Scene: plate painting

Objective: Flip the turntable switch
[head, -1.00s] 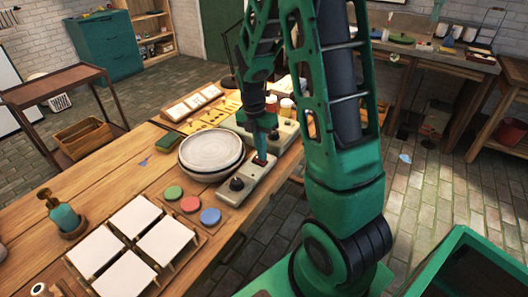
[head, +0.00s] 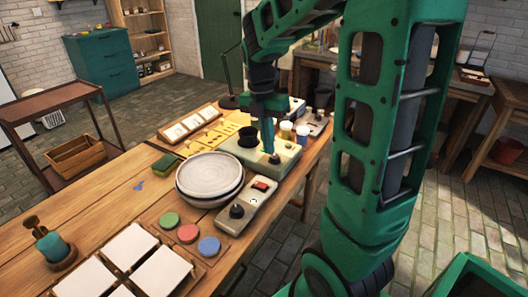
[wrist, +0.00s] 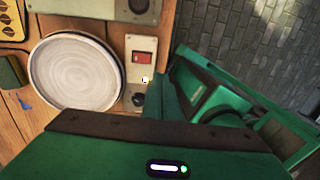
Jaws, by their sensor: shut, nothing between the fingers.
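The turntable (head: 209,176) is a round pale grey disc on a dark base on the wooden bench; it also shows in the wrist view (wrist: 75,73). Beside it lies a beige control box (head: 262,201) with a red rocker switch (head: 263,186) and a black knob (head: 237,211). The switch is uncovered in the wrist view (wrist: 141,58), with a small bright spot below it. I cannot tell which way it is set. My gripper (head: 272,152) is shut and empty, raised beyond the switch and apart from it, in front of another beige box. Its fingertips are small here.
The other beige box (head: 288,156) carries a dark round cup. Paint pucks in green, red and blue (head: 209,246) and white tiles (head: 165,275) lie nearer. Small jars (head: 302,135) stand right of the gripper. The bench edge drops to the floor at right.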

